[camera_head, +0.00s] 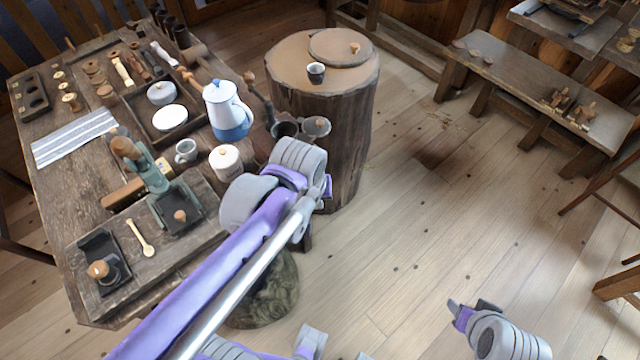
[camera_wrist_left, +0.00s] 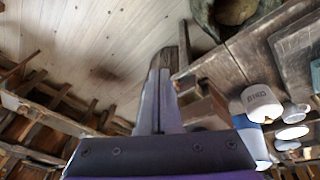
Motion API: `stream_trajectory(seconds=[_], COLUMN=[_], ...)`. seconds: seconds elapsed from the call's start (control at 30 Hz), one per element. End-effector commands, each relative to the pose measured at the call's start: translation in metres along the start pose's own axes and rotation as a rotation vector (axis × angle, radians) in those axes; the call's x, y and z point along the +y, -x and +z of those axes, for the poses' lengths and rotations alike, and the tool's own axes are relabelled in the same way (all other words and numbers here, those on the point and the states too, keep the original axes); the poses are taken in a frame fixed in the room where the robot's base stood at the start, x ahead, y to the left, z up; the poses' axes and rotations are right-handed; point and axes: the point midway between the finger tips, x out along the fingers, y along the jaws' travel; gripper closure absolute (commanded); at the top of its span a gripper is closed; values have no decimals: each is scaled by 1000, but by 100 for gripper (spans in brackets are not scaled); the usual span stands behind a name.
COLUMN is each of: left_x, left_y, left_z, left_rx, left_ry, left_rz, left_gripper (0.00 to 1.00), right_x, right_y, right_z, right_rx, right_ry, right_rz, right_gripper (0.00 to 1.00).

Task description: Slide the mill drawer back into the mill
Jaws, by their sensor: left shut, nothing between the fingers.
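My left gripper (camera_wrist_left: 158,75) is shut and empty in the left wrist view. Its fingertips are close beside a brown wooden box (camera_wrist_left: 207,108), which looks like the mill's body. In the head view my left arm covers most of the mill. Only its crank with a wooden knob (camera_head: 248,77) and a dark metal hopper (camera_head: 285,129) seem to show above the arm. I cannot make out the drawer clearly or tell how far in it sits. The left fingertips are hidden in the head view. My right gripper (camera_head: 470,308) is low at the right, far from the table, its jaw state unclear.
A white lidded canister (camera_head: 226,162) and a blue-and-white pot (camera_head: 226,110) stand near the mill on the crowded wooden table (camera_head: 60,215). A stump (camera_head: 350,150) with a small cup (camera_head: 316,72) stands behind. The floor to the right is clear.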

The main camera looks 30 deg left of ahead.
Motion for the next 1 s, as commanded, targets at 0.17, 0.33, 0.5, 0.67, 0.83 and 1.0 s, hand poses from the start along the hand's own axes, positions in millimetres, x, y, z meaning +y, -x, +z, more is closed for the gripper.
stream_trajectory(seconds=[0.17,0.33,0.5,0.67,0.83,1.0], left_x=[14,20,22,21,17,13], left_y=[-31,-58,-70,-82,-113,-149], left_z=[-44,-70,-81,-80,-72,-63], left_rx=[-106,-166,-189,-191,-190,-190], left_ry=[327,561,667,681,679,678], left_rz=[-82,-157,-196,-201,-201,-200], left_gripper=[100,100,100,100,100,100], right_x=[0,0,0,0,0,0], right_y=[-13,-19,-21,-22,-25,-28], right_z=[11,15,17,18,20,22], right_rx=[-7,-10,-11,-12,-13,-15], right_ry=[0,0,0,0,0,0], right_rz=[0,0,0,0,0,0], right_gripper=[50,50,50,50,50,50])
